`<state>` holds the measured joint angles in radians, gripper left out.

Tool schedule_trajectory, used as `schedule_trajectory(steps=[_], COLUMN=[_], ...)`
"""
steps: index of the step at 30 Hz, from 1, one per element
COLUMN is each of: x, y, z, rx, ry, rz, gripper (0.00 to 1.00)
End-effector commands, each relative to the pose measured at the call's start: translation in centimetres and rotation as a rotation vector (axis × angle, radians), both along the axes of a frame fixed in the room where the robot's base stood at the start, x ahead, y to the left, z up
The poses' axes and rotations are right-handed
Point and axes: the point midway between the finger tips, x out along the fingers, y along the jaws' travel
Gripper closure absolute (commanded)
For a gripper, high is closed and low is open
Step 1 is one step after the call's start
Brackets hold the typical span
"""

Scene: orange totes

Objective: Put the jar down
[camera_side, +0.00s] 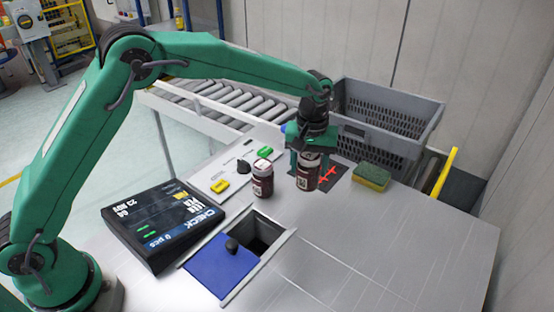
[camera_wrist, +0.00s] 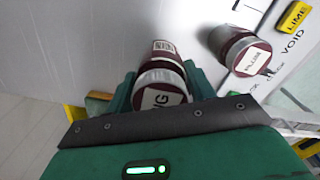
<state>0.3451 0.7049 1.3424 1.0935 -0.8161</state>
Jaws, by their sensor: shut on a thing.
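My gripper (camera_side: 309,160) is shut on a dark red jar (camera_side: 306,178) with a pale label, held upright near the left edge of a dark mat (camera_side: 331,177) with red marks. I cannot tell whether the jar's base touches the surface. In the wrist view the held jar (camera_wrist: 162,72) sits between my green fingers, its lid label partly hidden. A second dark red jar (camera_side: 262,180) with a white-labelled lid stands on the table to the left, apart from the held one. It also shows in the wrist view (camera_wrist: 236,45).
A green and yellow sponge (camera_side: 371,177) lies right of the mat. A grey crate (camera_side: 424,128) and roller conveyor (camera_side: 235,100) stand behind. A square opening (camera_side: 262,233) with a blue panel (camera_side: 218,266) lies in front, beside a black display (camera_side: 160,224). The table's front right is clear.

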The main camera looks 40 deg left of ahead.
Motion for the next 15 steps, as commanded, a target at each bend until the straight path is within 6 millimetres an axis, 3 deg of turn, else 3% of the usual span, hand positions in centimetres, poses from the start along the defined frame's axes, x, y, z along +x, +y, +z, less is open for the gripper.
schedule_trajectory(steps=[6,15], x=[1.8,2.0], y=[1.5,1.8], z=[-1.3,-1.7], rx=[0.000,0.000], ry=[-0.001,-0.001], rz=[0.000,0.000], gripper=[0.80,0.80])
